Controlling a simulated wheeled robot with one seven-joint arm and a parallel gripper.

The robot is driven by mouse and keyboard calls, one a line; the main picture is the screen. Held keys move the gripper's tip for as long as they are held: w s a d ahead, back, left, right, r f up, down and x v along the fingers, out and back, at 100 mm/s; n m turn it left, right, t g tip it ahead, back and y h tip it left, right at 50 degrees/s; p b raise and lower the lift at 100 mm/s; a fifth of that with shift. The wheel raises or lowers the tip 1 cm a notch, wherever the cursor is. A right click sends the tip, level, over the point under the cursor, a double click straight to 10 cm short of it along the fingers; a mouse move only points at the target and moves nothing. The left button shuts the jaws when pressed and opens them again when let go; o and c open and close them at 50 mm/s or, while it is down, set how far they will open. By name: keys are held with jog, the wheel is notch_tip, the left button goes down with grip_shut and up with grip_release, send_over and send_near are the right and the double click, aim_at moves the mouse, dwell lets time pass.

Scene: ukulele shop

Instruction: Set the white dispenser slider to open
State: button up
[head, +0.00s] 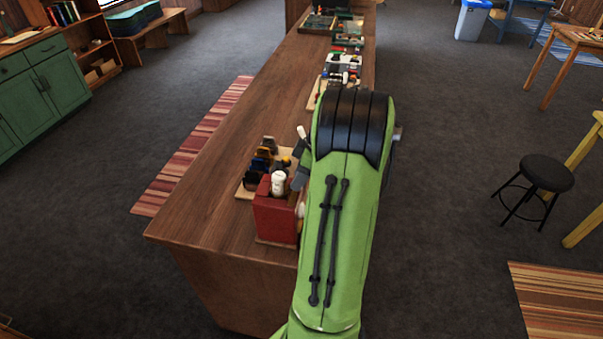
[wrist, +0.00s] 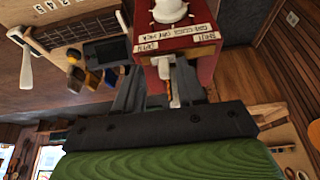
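The red dispenser (head: 274,215) stands on the wooden counter with a white knob (head: 278,185) on top. In the wrist view the dispenser (wrist: 204,65) shows a pale label strip (wrist: 178,41), upside down, with end words that look like "SHUT" at right and "OPEN" at left. The white slider (wrist: 164,68) sticks out below the strip, nearer the left end word. My gripper (wrist: 158,70) is at this face, its two dark fingers apart with the slider between them, closer to the right finger. Whether either finger touches it is unclear. In the head view my arm hides most of the gripper.
A wooden holder with small dark, blue and yellow items (head: 262,163) stands directly behind the dispenser. More trays and tools (head: 342,65) line the counter's far end. The counter (head: 205,190) is bare to the left. A black stool (head: 546,173) stands on the floor at right.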

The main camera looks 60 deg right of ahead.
jog(key=p+v, duration=0.5)
jog(key=v, duration=1.1)
jog(key=shift+a+f, duration=0.1)
